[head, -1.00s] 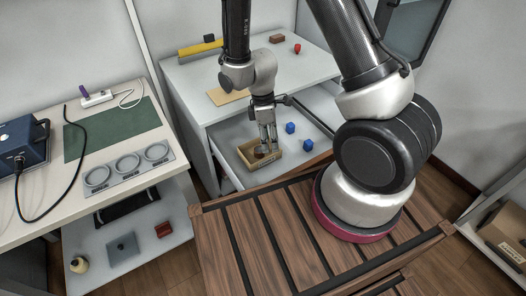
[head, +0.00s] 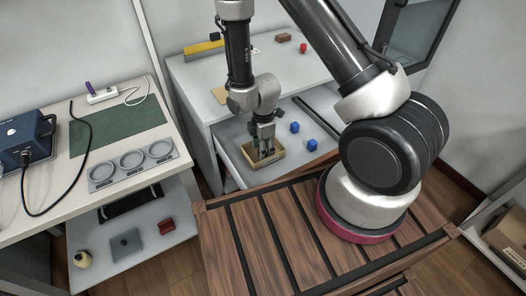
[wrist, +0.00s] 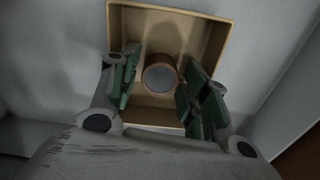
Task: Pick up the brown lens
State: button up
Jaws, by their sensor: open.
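The brown lens (wrist: 160,78) shows in the wrist view as a brown ring with a pale grey face, inside a small tan box (wrist: 190,14). My gripper (wrist: 158,88) is open, with one green-padded finger on each side of the lens. I cannot tell whether either finger touches it. In the head view my gripper (head: 266,148) points down into the tan box (head: 277,162), which sits in the open drawer (head: 237,172). The lens is hidden there behind the fingers.
The box walls stand close around the fingers. A left table (head: 110,180) holds a grey plate with three rings (head: 131,160) and a green mat (head: 115,128).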

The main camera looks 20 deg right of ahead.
jog(key=c, duration=0.7)
jog(key=shift+o, duration=0.2)
